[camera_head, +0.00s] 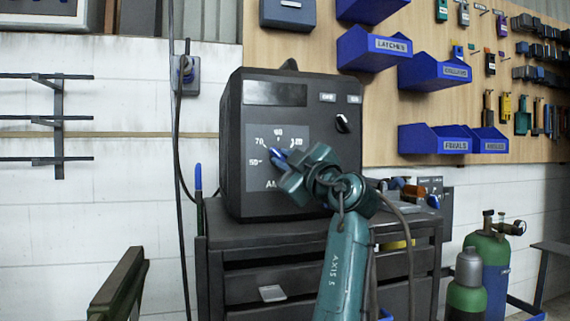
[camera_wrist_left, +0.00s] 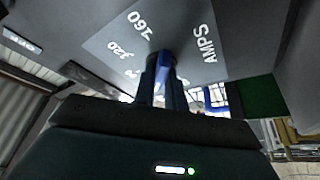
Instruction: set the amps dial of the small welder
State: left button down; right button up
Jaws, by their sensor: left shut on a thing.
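The small welder (camera_head: 236,150) is a dark box on a dark drawer cabinet, with a grey dial plate (camera_head: 262,140) on its front. In the wrist view the plate (camera_wrist_left: 220,60) shows 160, 120 and AMPS. My left gripper (camera_head: 281,166) is at the plate, shut on the blue amps dial (camera_head: 276,153). The dial (camera_wrist_left: 162,72) also shows between the two fingers (camera_wrist_left: 165,78) in the wrist view. Its visible end in the head view lies near the 50 and 70 marks. My right gripper is out of view.
The welder also has a dark display (camera_head: 275,94) and a black switch knob (camera_head: 342,123). The cabinet (camera_head: 250,240) stands below. Blue bins (camera_head: 433,140) and tools hang on the pegboard at right. Green gas cylinders (camera_head: 488,255) stand at lower right. A cable hangs at left.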

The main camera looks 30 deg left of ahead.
pick_arm(q)
jog(key=shift+n, duration=0.6)
jog(key=c, duration=1.5)
grip_release()
jog(key=shift+o, duration=0.2)
jog(key=shift+d, duration=0.1)
jog(key=p+v, duration=0.1)
jog(key=v, duration=1.2)
jog(key=shift+w+d+r, duration=0.1)
